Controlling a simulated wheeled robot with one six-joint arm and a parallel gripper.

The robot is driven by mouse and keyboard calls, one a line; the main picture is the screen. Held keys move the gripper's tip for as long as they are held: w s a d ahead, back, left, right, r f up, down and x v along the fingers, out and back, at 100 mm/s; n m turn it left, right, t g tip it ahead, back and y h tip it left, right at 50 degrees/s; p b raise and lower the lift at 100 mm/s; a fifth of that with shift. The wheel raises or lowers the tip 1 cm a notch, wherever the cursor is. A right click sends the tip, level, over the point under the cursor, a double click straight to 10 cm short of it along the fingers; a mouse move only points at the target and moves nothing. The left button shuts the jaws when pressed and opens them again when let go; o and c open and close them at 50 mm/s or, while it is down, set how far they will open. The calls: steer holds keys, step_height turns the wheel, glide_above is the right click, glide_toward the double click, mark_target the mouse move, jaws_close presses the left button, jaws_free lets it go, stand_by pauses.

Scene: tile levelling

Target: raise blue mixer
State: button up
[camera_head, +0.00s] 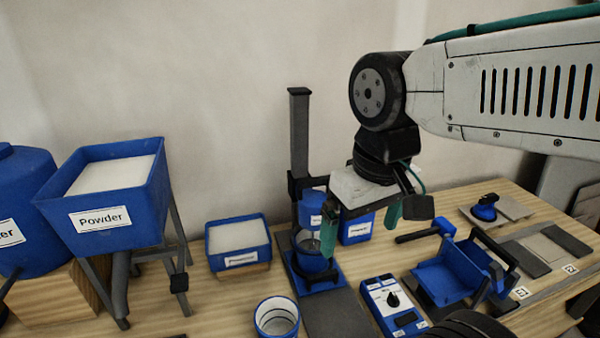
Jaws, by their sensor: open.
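The blue mixer (311,207) is mounted on a dark upright column on a stand in the middle of the bench. Its lower end reaches down toward a small blue cup (309,262) on the stand's base; I cannot tell how deep it sits inside. My gripper (360,225) hangs just right of the mixer with its green-tipped fingers pointing down and apart.
A white-filled blue box (240,260) and a powder hopper (105,205) stand left. An empty blue bucket (277,320) is at the front. A control box (392,305), a blue cradle (445,280), a mallet (443,228) and tiles (550,249) lie right. A small blue box (356,230) stands behind my gripper.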

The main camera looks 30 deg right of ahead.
steer(key=w+d+r, duration=0.2)
steer(key=w, duration=0.7)
steer(key=m+g, duration=0.1)
steer(key=m, duration=0.1)
glide_above(315, 178)
steer(key=f, duration=0.5)
steer(key=shift+s+a+f, duration=0.1)
steer(key=shift+s+f, duration=0.1)
steer(key=shift+f, duration=0.2)
steer(key=shift+w+f, duration=0.15)
steer(key=shift+f, duration=0.1)
step_height(315, 178, down, 7)
steer(key=shift+f, duration=0.15)
